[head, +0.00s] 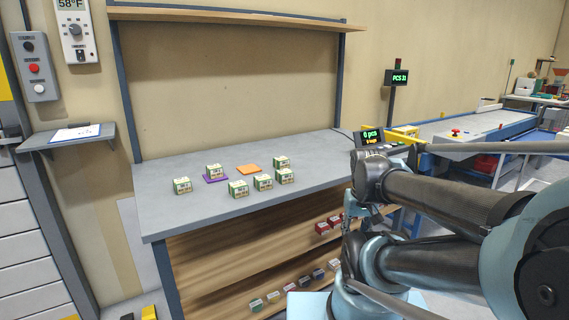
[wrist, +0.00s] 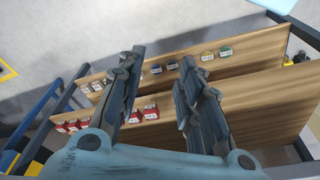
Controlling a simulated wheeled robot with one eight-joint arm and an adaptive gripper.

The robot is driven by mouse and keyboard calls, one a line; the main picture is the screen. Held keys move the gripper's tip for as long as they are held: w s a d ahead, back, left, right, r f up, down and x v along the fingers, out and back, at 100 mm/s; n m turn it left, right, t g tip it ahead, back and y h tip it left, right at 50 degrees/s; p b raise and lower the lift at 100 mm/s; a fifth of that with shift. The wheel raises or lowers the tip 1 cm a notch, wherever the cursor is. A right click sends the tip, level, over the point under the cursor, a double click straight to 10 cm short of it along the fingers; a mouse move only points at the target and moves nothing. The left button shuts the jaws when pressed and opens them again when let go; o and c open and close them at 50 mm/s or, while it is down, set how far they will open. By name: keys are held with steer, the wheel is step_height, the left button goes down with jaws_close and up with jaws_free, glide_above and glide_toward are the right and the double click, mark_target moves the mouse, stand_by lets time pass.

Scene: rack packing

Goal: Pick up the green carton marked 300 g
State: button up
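Several small green and white cartons stand on the grey bench top (head: 205,221) in the head view: one at the left (head: 182,185), one on a purple mat (head: 222,178), one at the front (head: 238,189), and more to the right, such as this carton (head: 285,176). Their weight marks are too small to read, so I cannot tell which is the 300 g one. My gripper (wrist: 160,62) is open and empty in the wrist view, its two fingers spread above the lower shelves. The bench-top cartons do not show in the wrist view.
Lower wooden shelves hold red boxes (head: 322,228) and several other small boxes (head: 273,297). A scale display (head: 370,137) stands at the bench's right end. The bench's left and front areas are clear.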

steer(key=shift+o, duration=0.6)
steer(key=shift+w+d, duration=0.15)
steer(key=o, duration=0.4)
steer(key=shift+s+r, duration=0.2)
steer(key=o, duration=0.3)
steer(key=shift+n, duration=0.6)
steer(key=w+r, duration=0.2)
steer(key=w+a+r, duration=0.1)
steer(key=w+r, duration=0.1)
steer(key=w+a+r, duration=0.1)
steer(key=w+r, duration=0.1)
steer(key=shift+r, duration=0.35)
steer(key=w+a+r+n+y, duration=0.1)
steer(key=w+a+r+n, duration=0.1)
steer(key=w+a+r, duration=0.6)
steer(key=w+a+r+n+t+y, duration=0.1)
steer(key=w+a+r+n, duration=0.2)
steer(key=w, duration=0.8)
steer(key=w+a+r+n+y, duration=0.1)
steer(key=w+a+r, duration=0.5)
steer(key=w, duration=0.4)
glide_toward(282, 159)
steer(key=x, duration=0.5)
steer(key=shift+a+f, duration=0.1)
steer(key=shift+a, duration=0.1)
steer(key=shift+w+x, duration=0.15)
steer(key=shift+x, duration=1.15)
steer(key=shift+w+x, duration=0.15)
steer(key=shift+x, duration=1.2)
